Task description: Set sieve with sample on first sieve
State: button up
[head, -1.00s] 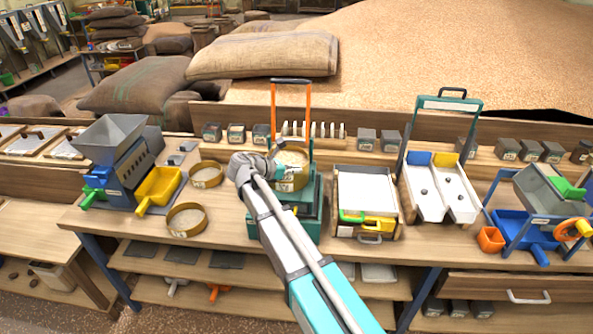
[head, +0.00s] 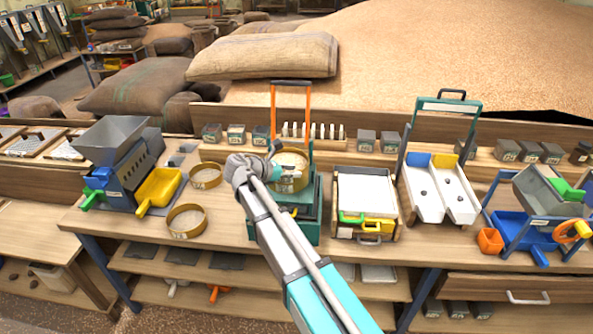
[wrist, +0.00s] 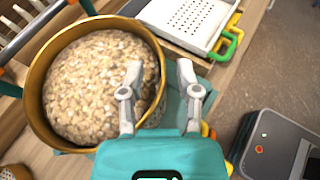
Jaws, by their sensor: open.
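A brass-rimmed sieve (head: 289,186) stands on the teal shaker (head: 285,229) under its orange upright handle. The wrist view shows this sieve (wrist: 38,122) holding a pale, flaky grain sample (wrist: 95,85). My gripper (head: 291,173) is at the sieve's rim. In the wrist view its fingers (wrist: 158,74) are apart, one over the inside of the sieve and one outside the rim. The arm partly hides the shaker and sieve. I cannot tell whether another sieve sits beneath. Two more brass sieves stand on the table to the left, one farther back (head: 193,182) and one nearer (head: 187,236).
A grey-hoppered machine with a yellow scoop (head: 158,187) stands left of the sieves. A white tray unit (head: 367,193) and a two-channel white chute (head: 425,205) stand to the right. Small grey boxes line the back ledge. Bare tabletop (head: 225,222) lies left of the shaker.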

jog(key=p+v, duration=0.3)
jog(key=v, duration=0.8)
jog(key=shift+p, duration=0.4)
jog(key=s+d+f+m+g+y, duration=0.25)
jog(key=d+f+m, duration=0.2)
jog(key=d, duration=0.55)
jog(key=s+d+f+m+g+y, duration=0.25)
jog(key=d+m, duration=0.35)
jog(key=d, duration=0.4)
jog(key=s+d+f+m+g+y, duration=0.2)
jog(key=s+d+f+m+y, duration=0.2)
jog(key=s+d+m, duration=0.7)
jog(key=d+m+y, duration=0.1)
jog(key=m+y, duration=0.1)
jog(key=m, duration=0.1)
jog(key=shift+d+f+g, duration=0.2)
jog(key=shift+f+g, duration=0.05)
jog(key=shift+g, duration=0.05)
